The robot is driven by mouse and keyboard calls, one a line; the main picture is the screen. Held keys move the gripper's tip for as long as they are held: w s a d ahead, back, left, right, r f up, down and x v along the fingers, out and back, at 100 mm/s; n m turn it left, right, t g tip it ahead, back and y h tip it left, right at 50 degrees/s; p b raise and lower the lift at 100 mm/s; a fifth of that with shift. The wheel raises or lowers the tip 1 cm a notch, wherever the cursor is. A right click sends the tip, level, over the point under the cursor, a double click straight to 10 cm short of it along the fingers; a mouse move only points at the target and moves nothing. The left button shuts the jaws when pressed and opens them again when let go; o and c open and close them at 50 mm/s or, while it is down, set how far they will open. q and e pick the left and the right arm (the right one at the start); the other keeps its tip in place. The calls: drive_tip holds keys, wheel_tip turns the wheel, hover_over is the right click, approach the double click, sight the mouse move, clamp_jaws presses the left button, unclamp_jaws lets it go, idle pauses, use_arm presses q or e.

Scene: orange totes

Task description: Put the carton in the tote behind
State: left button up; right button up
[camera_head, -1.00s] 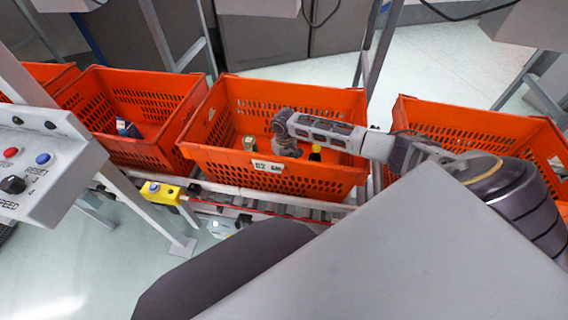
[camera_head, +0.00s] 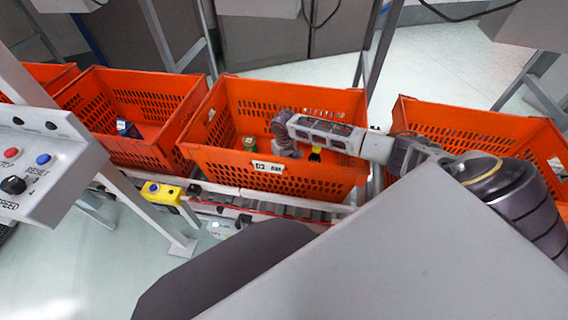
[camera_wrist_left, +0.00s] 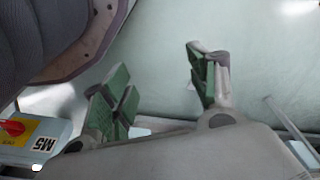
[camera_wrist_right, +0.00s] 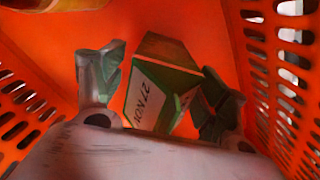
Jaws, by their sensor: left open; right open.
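The carton (camera_wrist_right: 160,90), a green and white box with a brownish top and a "27 NOV" label, lies between the spread fingers of my right gripper (camera_wrist_right: 165,85) in the right wrist view. The fingers are open, with no clear grip on it. In the head view a small greenish box (camera_head: 248,143) stands in the middle orange tote (camera_head: 215,157), left of my right gripper (camera_head: 286,153), which reaches down inside that tote. My left gripper (camera_wrist_left: 165,92) is open and empty above the pale floor in the left wrist view; the head view does not show it.
A dark bottle-like item with yellow (camera_head: 315,154) is beside my right gripper. Other orange totes stand left (camera_head: 150,157) and right (camera_head: 470,118); the left one holds a small blue item (camera_head: 127,128). A conveyor rail (camera_head: 270,198) runs in front, with a control panel (camera_head: 45,165) at left.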

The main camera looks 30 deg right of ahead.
drive_tip(key=shift+r, duration=0.15)
drive_tip(key=shift+r, duration=0.8)
use_arm(q)
wheel_tip(320, 180, down, 8)
drive_tip(key=s+a+p, duration=0.2)
drive_tip(key=shift+a+r+p, duration=0.2)
drive_tip(key=shift+a+p, duration=0.15)
drive_tip(key=shift+p, duration=0.05)
use_arm(e)
drive_tip(key=shift+r, duration=5.2)
use_arm(q)
drive_tip(key=shift+s+a, duration=0.1)
drive_tip(key=shift+s, duration=0.1)
use_arm(e)
drive_tip(key=shift+r, duration=0.15)
drive_tip(key=shift+r+p, duration=0.95)
drive_tip(key=shift+p, duration=0.15)
use_arm(q)
drive_tip(key=s+a+r+p, duration=0.2)
drive_tip(key=s+r+p, duration=0.1)
drive_tip(key=s+p, duration=0.7)
drive_tip(key=s+a+r+g+p, duration=0.1)
drive_tip(key=s+r+p, duration=0.2)
drive_tip(key=s+p, duration=0.7)
drive_tip(key=shift+a+r+y, duration=0.25)
drive_tip(key=shift+a+y, duration=0.05)
drive_tip(key=shift+a, duration=0.05)
use_arm(e)
wheel_tip(320, 180, up, 20)
